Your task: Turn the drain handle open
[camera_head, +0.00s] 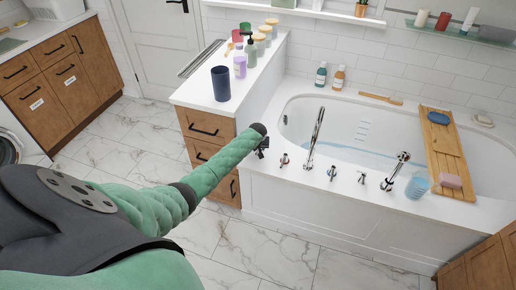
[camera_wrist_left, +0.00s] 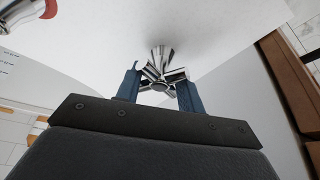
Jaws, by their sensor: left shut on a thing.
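The drain handle (camera_wrist_left: 157,68) is a small chrome cross-shaped knob on a white surface, seen in the left wrist view. The two blue fingers of my left gripper (camera_wrist_left: 160,82) stand on either side of it and are shut on its arms. In the head view my left gripper (camera_head: 263,149) is at the left end of the bathtub's front ledge. There the gripper hides most or all of the handle. My right gripper is in neither view.
A red-marked tap handle (camera_head: 284,160) stands just right of my gripper, then a tall chrome spout (camera_head: 316,137) and more knobs along the bathtub ledge (camera_head: 345,182). A white-topped counter (camera_head: 208,95) with bottles and a dark cup (camera_head: 221,83) stands left, close to my forearm.

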